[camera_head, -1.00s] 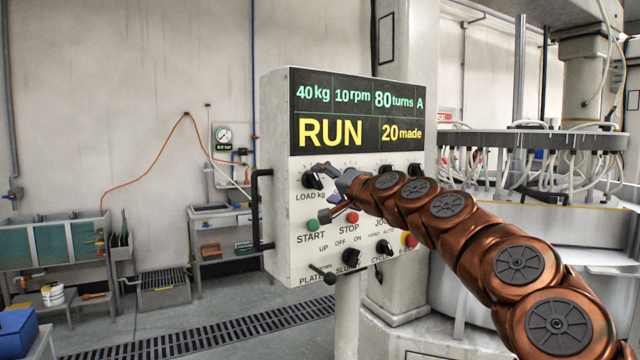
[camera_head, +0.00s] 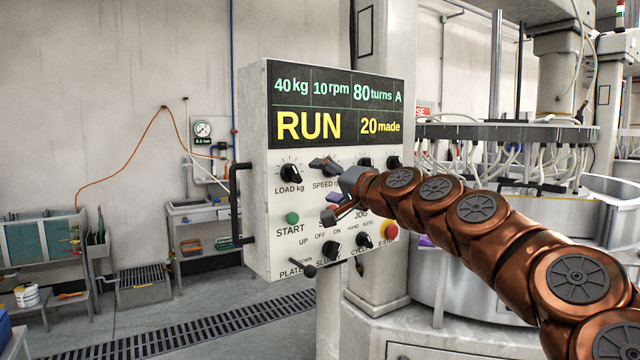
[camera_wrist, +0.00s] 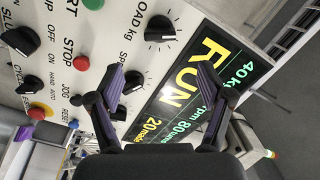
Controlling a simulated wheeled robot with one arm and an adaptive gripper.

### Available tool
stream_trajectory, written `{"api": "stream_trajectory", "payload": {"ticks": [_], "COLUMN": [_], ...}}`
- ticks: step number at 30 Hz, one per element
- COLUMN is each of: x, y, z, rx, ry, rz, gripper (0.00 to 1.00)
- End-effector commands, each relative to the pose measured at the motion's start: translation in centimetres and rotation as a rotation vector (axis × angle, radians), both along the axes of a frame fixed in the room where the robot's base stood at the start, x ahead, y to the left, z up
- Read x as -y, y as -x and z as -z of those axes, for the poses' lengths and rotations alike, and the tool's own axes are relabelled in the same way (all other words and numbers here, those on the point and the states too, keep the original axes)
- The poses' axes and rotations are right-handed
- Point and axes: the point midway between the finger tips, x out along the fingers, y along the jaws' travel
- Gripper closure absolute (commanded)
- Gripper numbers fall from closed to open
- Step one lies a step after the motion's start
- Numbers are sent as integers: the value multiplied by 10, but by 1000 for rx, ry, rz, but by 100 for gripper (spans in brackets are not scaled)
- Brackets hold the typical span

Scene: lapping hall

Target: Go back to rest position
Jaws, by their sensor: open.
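My gripper (camera_head: 327,190) is open and empty in front of the control panel (camera_head: 253,200). Its fingers are spread, one near the SPEED knob and one lower, by the STOP area. In the wrist view the two purple-padded fingers (camera_wrist: 162,76) stand apart with the panel face behind them. The LOAD knob (camera_head: 291,173) and green START button (camera_head: 292,218) are in plain view. The STOP button is hidden by my gripper in the head view but shows red in the wrist view (camera_wrist: 82,63). The display (camera_head: 335,112) reads RUN, 20 made.
A black handle (camera_head: 235,205) sticks out at the panel's left side. The lapping machine (camera_head: 510,133) with its cables stands behind and right of my arm. A sink bench (camera_head: 45,240) and a small table (camera_head: 195,212) stand by the left wall.

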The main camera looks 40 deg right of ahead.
Motion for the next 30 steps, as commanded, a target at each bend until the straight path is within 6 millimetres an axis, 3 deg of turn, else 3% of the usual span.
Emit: {"api": "stream_trajectory", "payload": {"ticks": [8,11,14,20,24,30], "x": [-1,-16,-52,-161,-228,-294], "y": [0,-2,-5,4,28,86], "z": [0,3,12,59,110,195], "rx": [-1,-18,-64,-235,-386,-636], "ry": [1,19,65,222,340,509], "rz": [-3,-28,-93,-296,-435,-610], "gripper": [21,21,21,21,21,21]}}
